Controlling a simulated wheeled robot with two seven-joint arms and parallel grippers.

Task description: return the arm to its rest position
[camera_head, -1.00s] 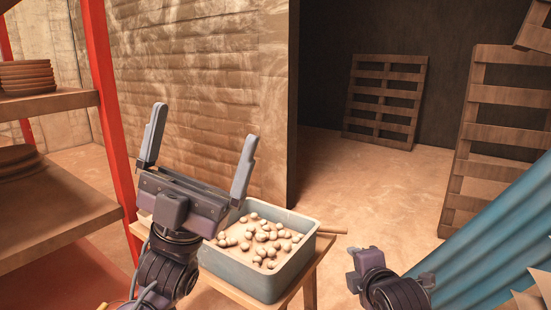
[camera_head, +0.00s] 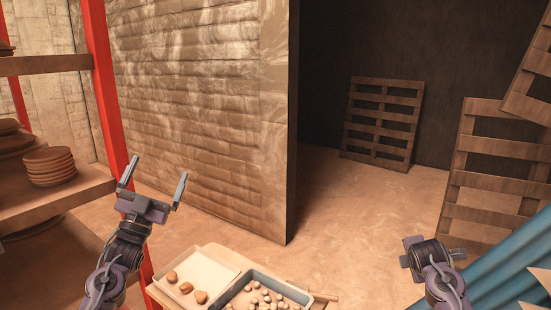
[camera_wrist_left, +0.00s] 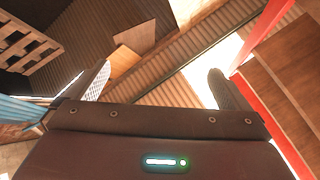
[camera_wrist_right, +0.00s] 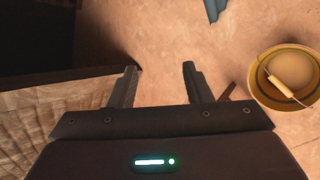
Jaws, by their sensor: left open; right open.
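My left gripper (camera_head: 153,184) is raised at the left of the head view, beside the red shelf post. Its two fingers are spread and nothing is between them. In the left wrist view its fingers (camera_wrist_left: 160,88) point toward roof sheeting and beams. My right arm shows at the lower right of the head view, but its fingers are hard to make out there. In the right wrist view the right gripper (camera_wrist_right: 158,85) has its fingers apart and empty, above bare floor.
A red-posted shelf (camera_head: 60,198) with stacked bowls (camera_head: 48,166) stands close at left. Below are a white tray (camera_head: 205,265) and a grey bin (camera_head: 245,283) of pale lumps on a table. Pallets (camera_head: 382,120) lean at the back. A yellow bucket (camera_wrist_right: 258,80) stands on the floor.

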